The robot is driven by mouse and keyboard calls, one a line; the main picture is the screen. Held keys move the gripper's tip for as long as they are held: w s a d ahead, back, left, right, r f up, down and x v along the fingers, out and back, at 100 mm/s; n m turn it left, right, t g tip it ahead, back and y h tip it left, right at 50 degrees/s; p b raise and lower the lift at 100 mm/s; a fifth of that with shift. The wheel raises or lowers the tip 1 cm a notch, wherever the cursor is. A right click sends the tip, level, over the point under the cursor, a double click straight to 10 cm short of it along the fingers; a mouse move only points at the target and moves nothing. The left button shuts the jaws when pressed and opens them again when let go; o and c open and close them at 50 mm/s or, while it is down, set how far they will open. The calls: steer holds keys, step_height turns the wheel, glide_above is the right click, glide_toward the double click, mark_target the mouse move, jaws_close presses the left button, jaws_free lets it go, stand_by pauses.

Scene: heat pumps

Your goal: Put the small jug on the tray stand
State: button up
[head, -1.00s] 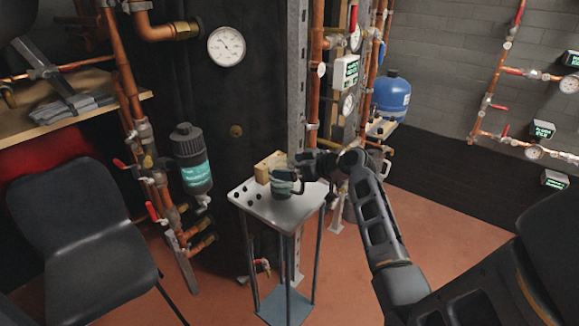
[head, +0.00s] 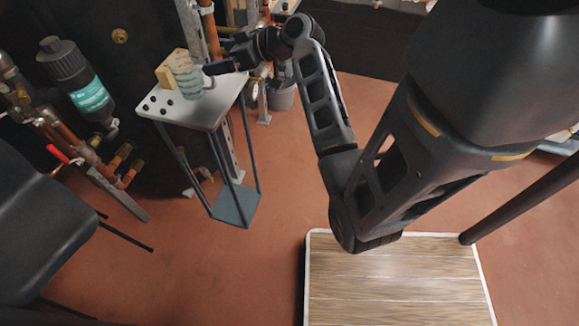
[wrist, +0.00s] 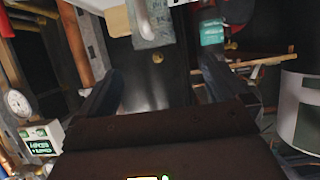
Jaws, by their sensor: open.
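The small jug (head: 187,77), greenish and banded, stands upright on the pale top of the tray stand (head: 205,115), in front of a yellowish block. My gripper (head: 212,68) is at the jug's right, on its handle side; in the head view I cannot tell whether it touches. In the wrist view, which looks upside down, the open fingers (wrist: 160,82) have nothing between them. The jug (wrist: 151,26) appears beyond them at the top edge, its pale handle towards the camera.
The yellowish block (head: 169,69) is beside the jug. A dark bottle with a teal label (head: 90,95) and copper pipes are left of the stand. A black chair (head: 45,235) is at lower left. A wood-topped surface (head: 395,285) is at the bottom.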

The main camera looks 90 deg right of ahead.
steer(key=s+a+f+m+g, duration=0.1)
steer(key=a+f, duration=0.4)
steer(key=a, duration=0.7)
steer(key=a+f+m, duration=0.1)
steer(key=a+f, duration=0.4)
steer(key=a, duration=0.7)
steer(key=s+a+r+n, duration=0.1)
steer(key=s+a+r, duration=0.2)
steer(key=s+a, duration=0.65)
steer(key=s+a+r+n+t+y, duration=0.2)
steer(key=s+a+r+n+y, duration=0.1)
steer(key=s+a+r, duration=0.3)
step_height(320, 180, up, 4)
steer(key=shift+s+a+f+n+t, duration=0.25)
steer(key=shift+s+n+t, duration=0.2)
steer(key=shift+s, duration=0.75)
steer(key=shift+c, duration=0.5)
